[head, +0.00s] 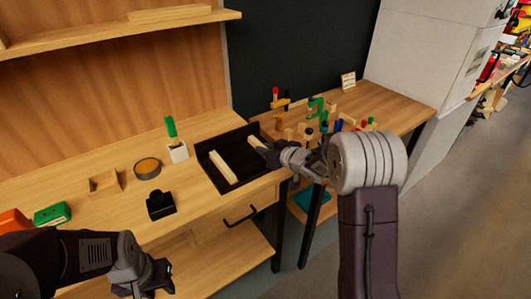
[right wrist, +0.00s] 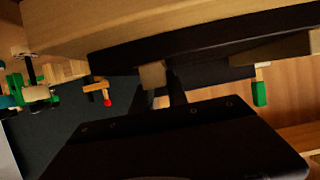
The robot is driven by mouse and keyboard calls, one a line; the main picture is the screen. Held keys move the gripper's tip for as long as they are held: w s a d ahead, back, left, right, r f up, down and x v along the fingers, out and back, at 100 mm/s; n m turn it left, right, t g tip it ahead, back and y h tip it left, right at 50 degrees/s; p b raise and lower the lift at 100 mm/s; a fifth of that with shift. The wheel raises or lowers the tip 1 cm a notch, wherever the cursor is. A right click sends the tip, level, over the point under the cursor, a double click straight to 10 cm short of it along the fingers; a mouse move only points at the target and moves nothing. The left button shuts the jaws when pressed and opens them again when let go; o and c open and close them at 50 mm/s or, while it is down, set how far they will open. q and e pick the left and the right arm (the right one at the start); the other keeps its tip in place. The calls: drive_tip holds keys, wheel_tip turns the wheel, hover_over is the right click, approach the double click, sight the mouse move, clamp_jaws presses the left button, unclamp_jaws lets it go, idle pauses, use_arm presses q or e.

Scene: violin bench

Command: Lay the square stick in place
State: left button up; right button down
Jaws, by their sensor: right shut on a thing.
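A black tray (head: 207,176) lies on the bench. A pale long stick (head: 222,167) lies inside it, towards the left. My right gripper (head: 266,147) is over the tray's right side, shut on a second pale piece, the square stick (head: 256,142). In the right wrist view the square end of this stick (right wrist: 152,75) shows between the dark fingers (right wrist: 160,92). The fingers hide part of it, and I cannot tell whether it touches the tray. My left gripper (head: 151,279) hangs low at the front left, away from the tray; its jaw opening is unclear.
On the bench left of the tray stand a white holder with a green-handled tool (head: 177,149), a round tin (head: 147,168), a black stand (head: 160,204) and a green box (head: 52,214). Clamps and tools (head: 315,112) crowd the side table at right.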

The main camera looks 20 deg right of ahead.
drive_tip(key=shift+r, duration=0.1)
drive_tip(key=c, duration=1.3)
unclamp_jaws()
drive_tip(key=shift+f, duration=0.2)
